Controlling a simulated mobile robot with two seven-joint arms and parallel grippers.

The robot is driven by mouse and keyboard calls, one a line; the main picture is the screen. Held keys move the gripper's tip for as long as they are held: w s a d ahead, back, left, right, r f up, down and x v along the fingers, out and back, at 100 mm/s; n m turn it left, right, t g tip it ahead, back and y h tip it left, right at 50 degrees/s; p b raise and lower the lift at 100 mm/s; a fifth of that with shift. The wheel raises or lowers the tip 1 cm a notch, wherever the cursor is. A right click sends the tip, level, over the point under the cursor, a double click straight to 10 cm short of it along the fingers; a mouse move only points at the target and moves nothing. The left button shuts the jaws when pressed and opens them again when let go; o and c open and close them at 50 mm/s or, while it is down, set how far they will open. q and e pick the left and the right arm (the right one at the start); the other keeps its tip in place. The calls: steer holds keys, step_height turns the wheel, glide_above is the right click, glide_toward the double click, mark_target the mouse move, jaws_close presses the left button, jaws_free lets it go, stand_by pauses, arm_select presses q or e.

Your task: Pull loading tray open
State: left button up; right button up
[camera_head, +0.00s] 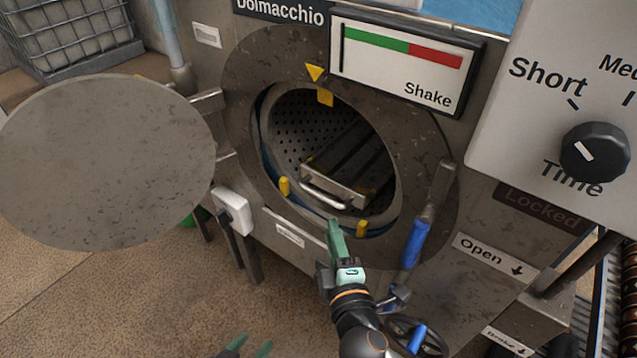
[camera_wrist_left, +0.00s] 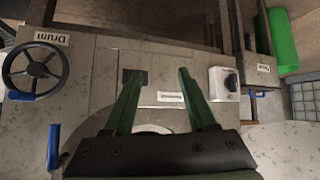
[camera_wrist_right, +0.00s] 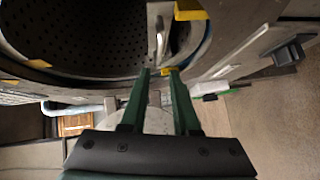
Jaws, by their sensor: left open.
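The loading tray (camera_head: 345,188) sits inside the round drum opening and has a metal bar handle (camera_head: 322,196) at its front. In the right wrist view the handle (camera_wrist_right: 160,38) shows just beyond my right fingertips. My right gripper (camera_head: 336,228) is just below the drum opening, below the handle and apart from it. Its fingers (camera_wrist_right: 155,72) are partly open, with nothing between them. My left gripper (camera_head: 248,344) is low at the bottom edge, well below the tray. Its fingers (camera_wrist_left: 160,75) are wide apart and empty.
The round drum door (camera_head: 105,160) stands swung open at the left. Yellow tabs (camera_head: 284,186) ring the opening. A lever with a blue grip (camera_head: 414,243) is right of my right gripper, and a handwheel (camera_head: 415,338) is below.

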mark_target(322, 194)
steer(key=b+x, duration=0.1)
steer(key=x, duration=1)
steer(key=shift+w, duration=0.65)
arm_select(q)
steer(key=shift+s+f, duration=0.55)
steer(key=shift+f, duration=0.2)
arm_select(e)
jaws_close()
